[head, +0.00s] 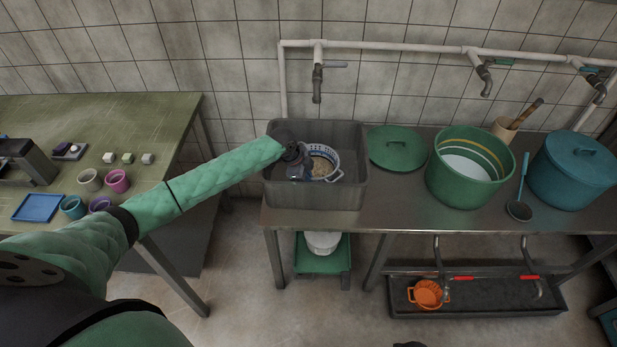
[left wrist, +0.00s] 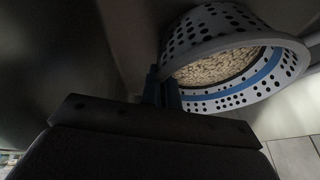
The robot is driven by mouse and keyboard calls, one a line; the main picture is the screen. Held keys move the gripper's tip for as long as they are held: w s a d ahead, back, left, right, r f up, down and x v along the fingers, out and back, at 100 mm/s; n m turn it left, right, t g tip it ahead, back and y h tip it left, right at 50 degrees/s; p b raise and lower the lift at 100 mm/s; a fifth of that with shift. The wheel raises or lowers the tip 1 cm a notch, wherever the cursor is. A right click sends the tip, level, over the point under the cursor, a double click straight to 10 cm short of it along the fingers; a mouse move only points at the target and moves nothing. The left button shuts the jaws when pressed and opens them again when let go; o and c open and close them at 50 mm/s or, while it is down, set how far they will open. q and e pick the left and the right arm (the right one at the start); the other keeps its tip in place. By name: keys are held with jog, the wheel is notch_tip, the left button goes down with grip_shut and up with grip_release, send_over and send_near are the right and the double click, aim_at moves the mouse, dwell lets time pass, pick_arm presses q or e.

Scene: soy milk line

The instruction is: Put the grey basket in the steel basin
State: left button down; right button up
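The grey basket (head: 334,156) is a pale perforated bowl with a blue band, holding light-coloured beans. It is inside the grey steel basin (head: 315,196) on the metal table. My left gripper (head: 300,170) reaches down into the basin at the basket's left side. In the left wrist view, the fingers (left wrist: 162,91) are close together at the rim of the basket (left wrist: 230,98) and seem shut on it. Whether the basket touches the basin floor is hidden. My right gripper is out of view.
A green lid (head: 397,148), a green pot (head: 468,168), a ladle (head: 520,208) and a blue lidded pot (head: 574,172) stand right of the basin. A tap (head: 317,85) hangs above it. A green table (head: 90,125) with cups is at left.

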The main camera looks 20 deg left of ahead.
pick_arm(q)
jog(key=shift+f, duration=0.1)
jog(key=c, duration=1.7)
grip_release()
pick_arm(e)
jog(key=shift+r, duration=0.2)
